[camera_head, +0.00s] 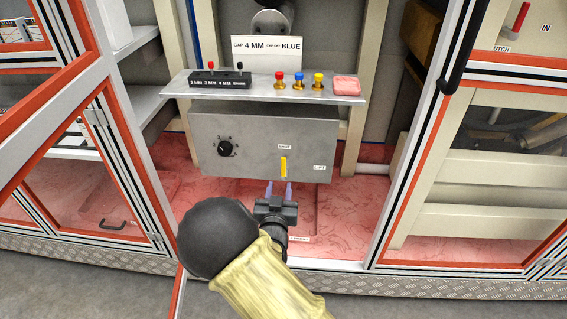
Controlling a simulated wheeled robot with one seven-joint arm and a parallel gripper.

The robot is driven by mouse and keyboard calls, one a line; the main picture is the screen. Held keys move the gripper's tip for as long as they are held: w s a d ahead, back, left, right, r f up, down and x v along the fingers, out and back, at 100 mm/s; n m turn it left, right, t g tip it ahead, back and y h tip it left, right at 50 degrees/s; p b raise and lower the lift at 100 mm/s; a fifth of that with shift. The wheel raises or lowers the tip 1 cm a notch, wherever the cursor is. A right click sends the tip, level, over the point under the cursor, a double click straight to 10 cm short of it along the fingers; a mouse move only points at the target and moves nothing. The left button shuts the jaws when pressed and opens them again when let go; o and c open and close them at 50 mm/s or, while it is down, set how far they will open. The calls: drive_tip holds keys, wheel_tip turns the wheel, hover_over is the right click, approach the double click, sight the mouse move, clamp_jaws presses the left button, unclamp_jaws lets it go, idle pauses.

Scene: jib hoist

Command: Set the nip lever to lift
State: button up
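The nip lever is a small yellow lever (283,167) standing upright on the front of a grey box. A label reading SHUT (285,147) sits just above it. A label reading LIFT (320,168) sits to its right. The lever points up toward the SHUT label. My gripper (278,188) is just below and in front of the lever, with its two fingers apart and pointing toward the box. Nothing shows between the fingers. I cannot tell how far the fingertips are from the lever.
The grey box (230,135) carries a black dial (225,148) at left. A shelf (350,97) above it holds a black block (220,80), red, blue and yellow knobs, and a pink block (346,85). Orange-edged door frames (420,130) stand on both sides.

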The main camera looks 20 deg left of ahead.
sight(283, 163)
drive_tip(key=b+x, duration=0.1)
drive_tip(key=x, duration=1.1)
drive_tip(key=shift+w+b, duration=0.25)
drive_tip(key=shift+b, duration=0.05)
drive_tip(key=shift+r, duration=0.1)
clamp_jaws()
